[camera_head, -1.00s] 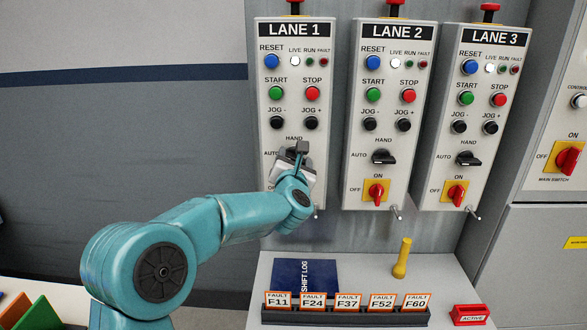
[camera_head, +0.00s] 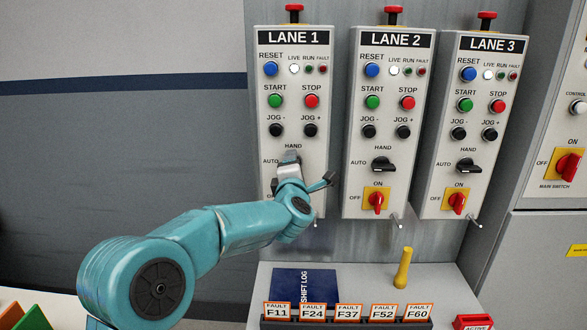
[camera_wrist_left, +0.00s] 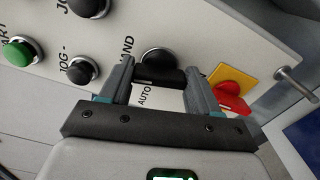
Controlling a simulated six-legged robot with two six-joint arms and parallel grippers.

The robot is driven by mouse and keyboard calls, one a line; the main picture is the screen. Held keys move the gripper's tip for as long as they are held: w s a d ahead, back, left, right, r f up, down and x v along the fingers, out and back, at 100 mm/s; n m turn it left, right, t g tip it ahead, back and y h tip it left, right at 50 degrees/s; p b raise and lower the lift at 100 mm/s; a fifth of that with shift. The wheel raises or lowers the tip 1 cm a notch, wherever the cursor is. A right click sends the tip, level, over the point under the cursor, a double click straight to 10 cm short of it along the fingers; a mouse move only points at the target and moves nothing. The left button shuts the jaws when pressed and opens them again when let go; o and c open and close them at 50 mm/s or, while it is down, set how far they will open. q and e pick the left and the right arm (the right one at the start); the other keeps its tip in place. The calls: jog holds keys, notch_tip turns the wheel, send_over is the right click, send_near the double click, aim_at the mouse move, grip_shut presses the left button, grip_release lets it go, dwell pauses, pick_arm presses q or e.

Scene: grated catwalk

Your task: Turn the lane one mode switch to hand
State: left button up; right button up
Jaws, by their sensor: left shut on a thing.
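The lane one panel (camera_head: 291,75) is the leftmost of three grey control boxes. My left gripper (camera_head: 289,160) is at its mode switch, below the HAND label, and hides the switch in the head view. In the left wrist view the black mode switch (camera_wrist_left: 158,66) sits between the two fingers of my left gripper (camera_wrist_left: 160,88), which is shut on it. HAND and AUTO labels show beside it, partly covered by the fingers. I cannot tell for sure which label the handle points to. My right gripper is not in view.
Lane one's yellow and red power switch (camera_wrist_left: 233,92) is close beside one finger. The lane 2 panel (camera_head: 386,100) and lane 3 panel (camera_head: 480,110) stand to the right. Below are a ledge with a blue shift log (camera_head: 304,282), a yellow peg (camera_head: 403,268) and fault tags (camera_head: 347,311).

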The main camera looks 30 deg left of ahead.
pick_arm(q)
jog(key=shift+r+m, duration=0.25)
jog(key=shift+m, duration=0.95)
jog(key=o, duration=1)
jog(key=shift+f, duration=0.1)
jog(key=shift+o, duration=0.3)
jog(key=shift+w+d+f, duration=0.1)
jog(key=shift+d, duration=0.05)
jog(key=b+v, duration=0.2)
jog(key=v, duration=1.4)
jog(key=shift+s+b, duration=0.3)
jog(key=shift+b, duration=0.05)
